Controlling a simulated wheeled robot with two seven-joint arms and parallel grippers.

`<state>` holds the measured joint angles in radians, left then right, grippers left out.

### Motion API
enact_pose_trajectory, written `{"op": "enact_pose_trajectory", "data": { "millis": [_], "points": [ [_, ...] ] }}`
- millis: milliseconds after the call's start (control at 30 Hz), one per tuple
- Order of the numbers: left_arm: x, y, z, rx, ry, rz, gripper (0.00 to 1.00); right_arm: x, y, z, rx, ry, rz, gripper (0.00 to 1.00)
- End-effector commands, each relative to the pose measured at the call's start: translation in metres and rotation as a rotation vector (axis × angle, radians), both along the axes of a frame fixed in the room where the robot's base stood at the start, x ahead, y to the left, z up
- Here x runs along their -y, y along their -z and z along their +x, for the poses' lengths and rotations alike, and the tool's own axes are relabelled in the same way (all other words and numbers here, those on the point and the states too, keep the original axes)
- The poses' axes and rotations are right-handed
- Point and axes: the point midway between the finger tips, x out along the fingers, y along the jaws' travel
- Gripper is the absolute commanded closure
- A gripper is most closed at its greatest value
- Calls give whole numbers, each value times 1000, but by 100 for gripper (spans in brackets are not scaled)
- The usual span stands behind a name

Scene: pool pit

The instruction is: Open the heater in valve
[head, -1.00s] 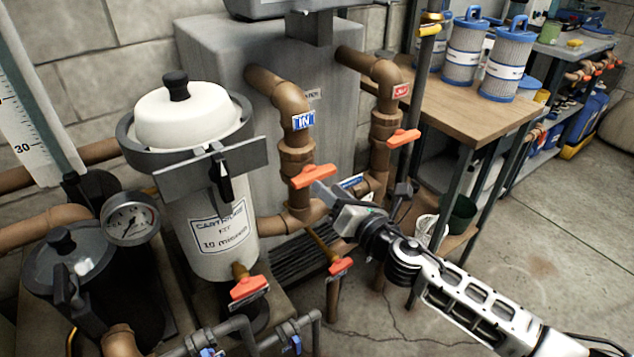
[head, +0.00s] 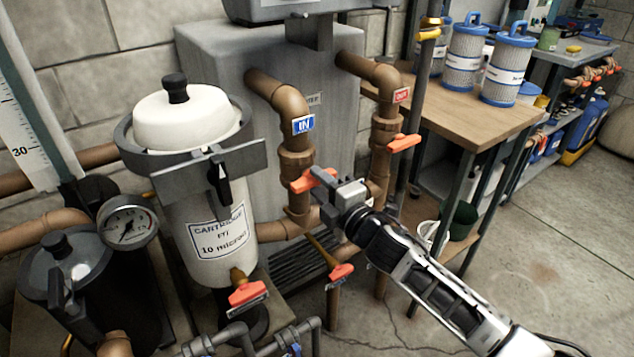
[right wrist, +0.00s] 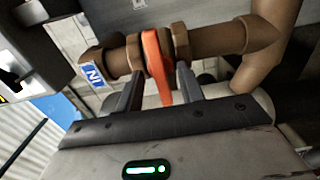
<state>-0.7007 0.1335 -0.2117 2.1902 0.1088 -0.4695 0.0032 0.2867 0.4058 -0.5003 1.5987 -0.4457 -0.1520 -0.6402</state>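The heater in valve is on the brown pipe with the blue IN label (head: 303,124); its orange handle (head: 303,184) is partly hidden behind my right gripper (head: 331,179). In the right wrist view the orange handle (right wrist: 157,68) stands between the two dark fingers of my right gripper (right wrist: 160,90). The fingers are apart, one on each side of the handle, with narrow gaps seeming to show. The handle lies across the pipe in that view. My left gripper is not in view.
The OUT pipe with its own orange handle (head: 404,142) stands just right of it. The grey heater (head: 220,60) is behind. A white cartridge filter (head: 187,115) stands left. Lower orange handles (head: 341,273) (head: 247,293) sit below. A wooden bench (head: 480,125) is at the right.

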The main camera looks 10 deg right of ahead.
Motion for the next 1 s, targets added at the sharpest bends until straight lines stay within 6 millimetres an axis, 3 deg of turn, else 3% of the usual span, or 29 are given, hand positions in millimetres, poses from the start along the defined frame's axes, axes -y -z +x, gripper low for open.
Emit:
{"op": "enact_pose_trajectory", "data": {
  "millis": [33,100,133,567,667,1000],
  "points": [
    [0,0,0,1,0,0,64,0,0,0,0,0,0,77],
    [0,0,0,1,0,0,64,0,0,0,0,0,-1,96],
    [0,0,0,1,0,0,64,0,0,0,0,0,-1,100],
    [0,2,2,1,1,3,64,0,0,0,10,0,-31,100],
    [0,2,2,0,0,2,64,0,0,0,79,0,-219,100],
    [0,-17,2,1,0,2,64,1,-3,0,460,-2,-1270,100]
  ]
}}
